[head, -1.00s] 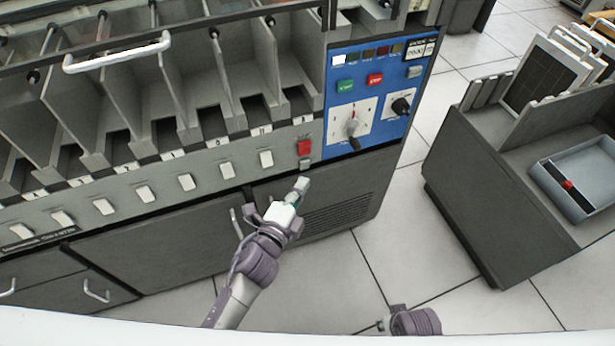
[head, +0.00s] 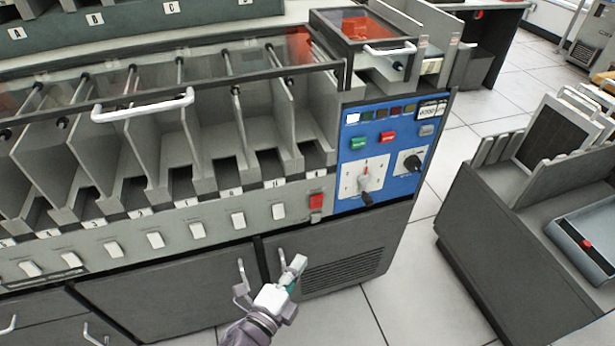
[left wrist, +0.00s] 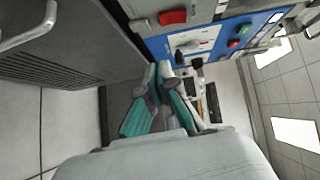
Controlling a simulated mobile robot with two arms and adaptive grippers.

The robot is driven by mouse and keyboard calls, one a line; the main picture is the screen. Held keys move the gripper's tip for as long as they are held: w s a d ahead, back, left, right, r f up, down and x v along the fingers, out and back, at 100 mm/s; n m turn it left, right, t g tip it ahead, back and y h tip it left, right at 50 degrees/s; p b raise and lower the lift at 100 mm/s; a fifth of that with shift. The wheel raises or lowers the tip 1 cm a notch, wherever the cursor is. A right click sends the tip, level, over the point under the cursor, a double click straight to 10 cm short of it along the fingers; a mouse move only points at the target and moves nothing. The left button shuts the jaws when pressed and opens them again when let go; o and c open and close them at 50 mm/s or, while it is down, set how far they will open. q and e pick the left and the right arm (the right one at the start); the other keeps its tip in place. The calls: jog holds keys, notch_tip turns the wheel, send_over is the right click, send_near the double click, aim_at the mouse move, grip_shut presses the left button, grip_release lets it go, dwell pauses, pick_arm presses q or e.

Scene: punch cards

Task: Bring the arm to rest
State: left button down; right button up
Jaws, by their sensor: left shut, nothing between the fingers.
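My left gripper (head: 294,270) is shut and empty. In the head view it is in front of the lower cabinet doors of the grey card machine (head: 290,213), below the red switch. In the left wrist view its fingers (left wrist: 160,80) come together below the machine's blue control panel (left wrist: 225,38). The panel also shows in the head view (head: 400,160). The fingers appear apart from the machine, though the exact gap is hard to tell. My right gripper is outside both current views.
A red switch (head: 316,201) and a row of white switches (head: 238,220) line the machine's front. Door handles (head: 242,278) stick out near my left gripper. A dark grey cart (head: 475,240) with a tray (head: 590,240) stands at right, with clear tiled floor (head: 400,290) between.

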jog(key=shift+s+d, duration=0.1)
pick_arm(q)
jog(key=s+a+f+n+g+y, duration=0.45)
jog(key=a+f+n, duration=0.3)
jog(key=f, duration=0.25)
jog(key=s+a+f+n+g+y, duration=0.3)
jog(key=s+a+f+n+g, duration=0.3)
jog(key=f+n, duration=0.4)
jog(key=s+a+f+g+p, duration=0.1)
jog(key=s+f+p, duration=0.1)
jog(key=s+p, duration=0.3)
jog(key=s+a+f+n+g+p, duration=0.1)
jog(key=s+p, duration=0.5)
jog(key=s, duration=0.6)
jog(key=s+a+f+n+g+p, duration=0.1)
jog(key=s+a+f+g+p, duration=0.1)
jog(key=s+f+p, duration=0.2)
jog(key=s+p, duration=0.2)
jog(key=s, duration=0.2)
jog(key=shift+s+a+f+h, duration=0.15)
jog(key=shift+s+f+h, duration=0.05)
jog(key=shift+f+h, duration=0.15)
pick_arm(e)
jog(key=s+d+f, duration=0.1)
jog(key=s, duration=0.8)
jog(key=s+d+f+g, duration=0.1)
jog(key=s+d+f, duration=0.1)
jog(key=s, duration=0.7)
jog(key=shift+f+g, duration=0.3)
